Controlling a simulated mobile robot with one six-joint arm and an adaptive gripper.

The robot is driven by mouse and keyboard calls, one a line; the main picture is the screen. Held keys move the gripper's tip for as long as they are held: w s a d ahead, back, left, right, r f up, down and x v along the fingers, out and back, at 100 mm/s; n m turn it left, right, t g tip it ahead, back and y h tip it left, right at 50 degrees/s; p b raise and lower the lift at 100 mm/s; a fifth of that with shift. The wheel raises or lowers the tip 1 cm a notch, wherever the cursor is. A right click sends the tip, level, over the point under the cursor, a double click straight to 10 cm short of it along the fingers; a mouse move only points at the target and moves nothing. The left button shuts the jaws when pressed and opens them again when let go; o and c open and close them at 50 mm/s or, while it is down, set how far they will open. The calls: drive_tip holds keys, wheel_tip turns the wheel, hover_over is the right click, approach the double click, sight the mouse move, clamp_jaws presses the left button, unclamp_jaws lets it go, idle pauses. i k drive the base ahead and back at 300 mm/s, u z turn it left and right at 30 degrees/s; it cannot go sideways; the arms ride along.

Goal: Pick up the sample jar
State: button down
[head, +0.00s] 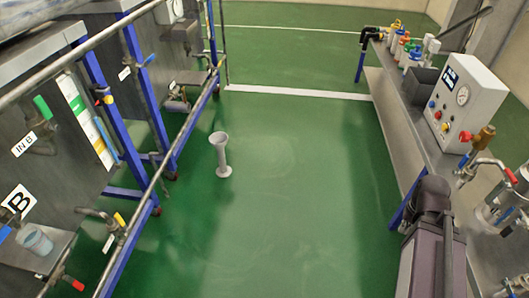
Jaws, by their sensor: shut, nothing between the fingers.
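A small translucent, pale bluish jar (36,240), which looks like the sample jar, stands upright on a grey metal shelf at the lower left. It sits beneath the tank panel marked B, close to a small tap with a blue part. Its contents are too small to make out. My gripper is not in view, so its place relative to the jar does not show.
Metal rails and blue frames (112,95) run along the left-hand tanks, with the lower rail right of the jar. A white hourglass-shaped stand (222,155) is on the green floor (290,200). A bench with a control box (465,100) and valves lines the right.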

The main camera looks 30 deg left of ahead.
sight(31, 237)
drive_tip(key=u, duration=1.4)
drive_tip(key=i, duration=0.25)
drive_tip(key=z, duration=0.45)
drive_tip(key=k, duration=0.15)
drive_tip(key=u, duration=2.15)
